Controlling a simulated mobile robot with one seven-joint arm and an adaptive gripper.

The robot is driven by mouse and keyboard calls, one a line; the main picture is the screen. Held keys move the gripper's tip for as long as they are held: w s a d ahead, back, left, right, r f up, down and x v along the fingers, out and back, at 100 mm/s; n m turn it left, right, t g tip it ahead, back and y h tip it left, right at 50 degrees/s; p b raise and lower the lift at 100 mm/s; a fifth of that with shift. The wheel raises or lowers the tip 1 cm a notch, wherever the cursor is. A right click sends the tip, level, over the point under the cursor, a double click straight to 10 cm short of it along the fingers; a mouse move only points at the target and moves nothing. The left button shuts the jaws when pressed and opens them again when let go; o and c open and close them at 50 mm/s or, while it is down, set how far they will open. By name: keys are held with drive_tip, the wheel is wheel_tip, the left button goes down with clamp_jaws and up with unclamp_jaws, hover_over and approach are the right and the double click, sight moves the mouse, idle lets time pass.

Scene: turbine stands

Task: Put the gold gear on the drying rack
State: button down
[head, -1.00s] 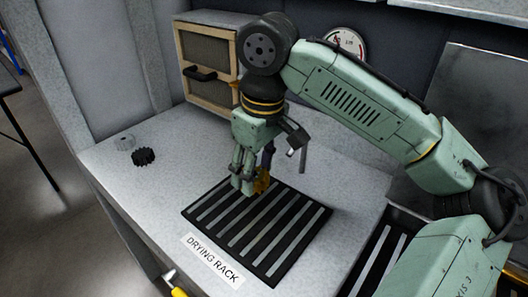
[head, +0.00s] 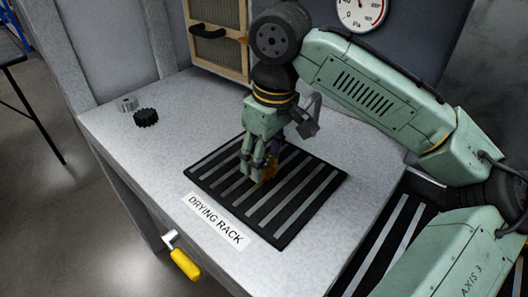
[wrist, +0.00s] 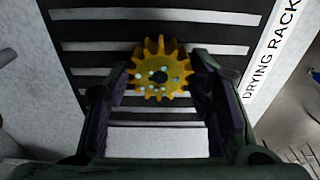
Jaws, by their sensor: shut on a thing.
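The gold gear (wrist: 158,72) is a toothed yellow disc with a dark centre hole and several small holes. My gripper (wrist: 162,88) is shut on it, with one finger on each side, in the wrist view. In the head view the gear (head: 270,168) shows partly behind the fingers of my gripper (head: 258,170). The drying rack (head: 290,215) is a black slatted mat on the grey bench with a "DRYING RACK" label at its front edge.
A black gear (head: 146,118) and a grey gear (head: 127,103) sit on the bench at the far left. A wood-framed cabinet (head: 220,45) stands at the back, below and left of a round gauge (head: 361,10). Another slatted panel (head: 390,235) lies at the right.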

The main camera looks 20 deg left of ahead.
sight(267, 164)
drive_tip(key=shift+f, duration=0.3)
idle(0.4)
drive_tip(key=c, duration=0.7)
unclamp_jaws()
drive_tip(key=shift+o, duration=0.3)
drive_tip(key=shift+o, duration=0.7)
drive_tip(key=r+p, duration=0.7)
drive_tip(key=shift+s+d, duration=0.1)
drive_tip(key=shift+d, duration=0.3)
